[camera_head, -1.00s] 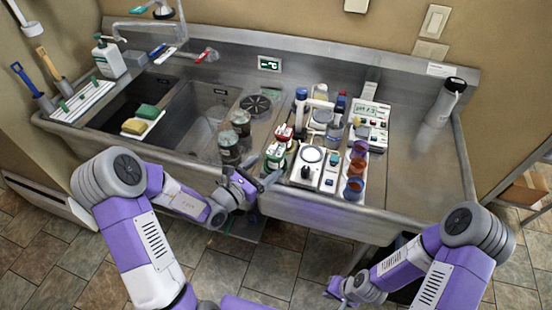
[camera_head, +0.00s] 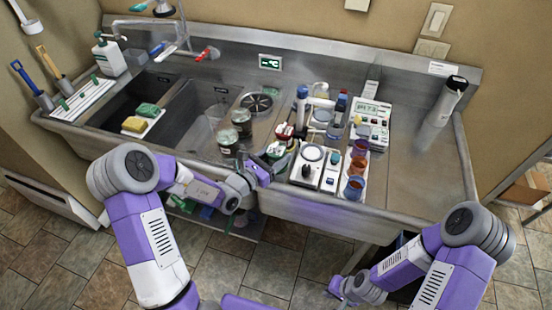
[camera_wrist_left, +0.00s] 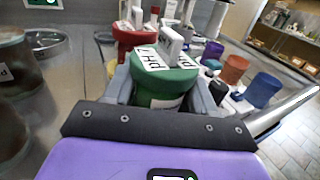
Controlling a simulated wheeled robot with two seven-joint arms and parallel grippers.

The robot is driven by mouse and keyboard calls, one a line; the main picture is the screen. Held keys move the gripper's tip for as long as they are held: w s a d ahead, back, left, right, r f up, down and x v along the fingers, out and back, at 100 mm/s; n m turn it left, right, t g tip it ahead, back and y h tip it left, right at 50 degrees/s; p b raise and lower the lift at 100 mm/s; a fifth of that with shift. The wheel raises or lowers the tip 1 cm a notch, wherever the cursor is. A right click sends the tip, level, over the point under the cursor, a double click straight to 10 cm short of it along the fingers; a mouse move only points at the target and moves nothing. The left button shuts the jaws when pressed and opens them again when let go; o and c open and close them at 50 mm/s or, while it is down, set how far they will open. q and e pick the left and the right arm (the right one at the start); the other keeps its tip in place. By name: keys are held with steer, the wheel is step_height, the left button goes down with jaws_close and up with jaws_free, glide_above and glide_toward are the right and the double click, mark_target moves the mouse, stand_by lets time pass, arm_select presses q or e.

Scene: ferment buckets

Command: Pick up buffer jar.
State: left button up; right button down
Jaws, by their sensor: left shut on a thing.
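The green buffer jar (camera_wrist_left: 160,92) with a white "pH 7" label stands between the fingers of my left gripper in the left wrist view, and the fingers press on its sides. In the head view my left gripper (camera_head: 266,168) is at the sink's front edge, and the green jar (camera_head: 276,150) is partly hidden behind it. A red jar (camera_wrist_left: 137,38) with a "pH" label stands just behind the green one. My right gripper (camera_head: 338,290) hangs low in front of the sink, away from the jars; its fingers are too small to read.
A white stirrer (camera_head: 308,168) and several orange and blue cups (camera_head: 354,187) stand right of the jar. Two dark lidded jars (camera_head: 229,140) stand to its left. A pH meter (camera_head: 372,115) is behind. The steel counter at far right (camera_head: 420,185) is clear.

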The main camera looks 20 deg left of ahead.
mark_target(276, 145)
arm_select(q)
steer(key=shift+c, duration=0.9)
step_height(276, 145, up, 9)
steer(key=shift+f+p, duration=0.2)
steer(key=shift+p, duration=0.9)
steer(key=shift+r, duration=0.4)
steer(key=b, duration=0.6)
steer(key=shift+r, duration=0.3)
steer(key=shift+f+b, duration=0.2)
steer(key=shift+b, duration=0.25)
step_height(276, 145, down, 9)
steer(key=b, duration=0.2)
steer(key=shift+f+b, duration=0.15)
steer(key=shift+b, duration=0.25)
